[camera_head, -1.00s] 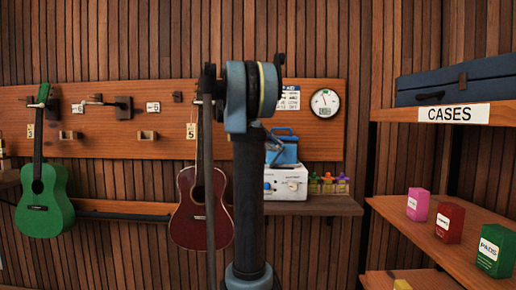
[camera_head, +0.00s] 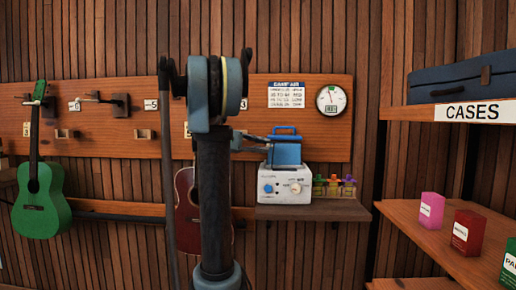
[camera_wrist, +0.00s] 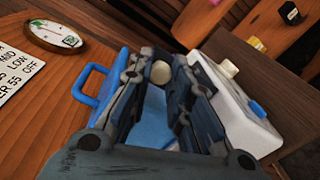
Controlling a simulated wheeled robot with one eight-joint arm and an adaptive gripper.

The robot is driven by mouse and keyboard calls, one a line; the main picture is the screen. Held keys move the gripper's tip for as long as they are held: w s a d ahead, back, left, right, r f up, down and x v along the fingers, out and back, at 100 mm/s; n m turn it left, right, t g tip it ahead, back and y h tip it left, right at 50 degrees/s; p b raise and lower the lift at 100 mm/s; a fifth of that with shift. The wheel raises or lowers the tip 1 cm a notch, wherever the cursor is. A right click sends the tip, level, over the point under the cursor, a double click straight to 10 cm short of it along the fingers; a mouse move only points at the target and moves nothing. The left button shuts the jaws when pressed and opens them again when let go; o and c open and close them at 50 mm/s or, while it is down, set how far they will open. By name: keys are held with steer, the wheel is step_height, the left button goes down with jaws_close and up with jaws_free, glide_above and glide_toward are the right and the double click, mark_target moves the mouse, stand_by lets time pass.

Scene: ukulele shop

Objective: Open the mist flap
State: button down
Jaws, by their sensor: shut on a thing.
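The humidifier has a white base (camera_head: 287,189) and a blue tank with a loop handle (camera_head: 286,150). It stands on a wooden shelf against the wall. In the wrist view the blue handle (camera_wrist: 90,82) is left of my gripper and the white base (camera_wrist: 232,105) is right. My gripper (camera_wrist: 161,74) is over the blue top, its fingers shut around a small pale round knob (camera_wrist: 160,71). In the head view my gripper (camera_head: 266,144) reaches the tank from the left. The fingers hide much of the blue top, and I cannot make out the mist flap's edges.
Small coloured bottles (camera_head: 334,186) stand right of the humidifier on the wall shelf (camera_head: 315,210). A red guitar (camera_head: 185,210) and a green guitar (camera_head: 41,200) hang to the left. A round gauge (camera_head: 331,100) is above. Shelves with boxes (camera_head: 432,210) stand at right.

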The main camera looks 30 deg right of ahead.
steer(key=shift+f, duration=0.1)
steer(key=c, duration=1.4)
jaws_free()
steer(key=shift+c, duration=0.2)
steer(key=o, duration=0.5)
step_height(320, 180, up, 6)
steer(key=shift+w+d, duration=0.1)
step_height(320, 180, up, 3)
steer(key=shift+r, duration=0.1)
steer(key=c, duration=0.5)
steer(key=shift+r, duration=0.4)
steer(key=shift+f, duration=0.1)
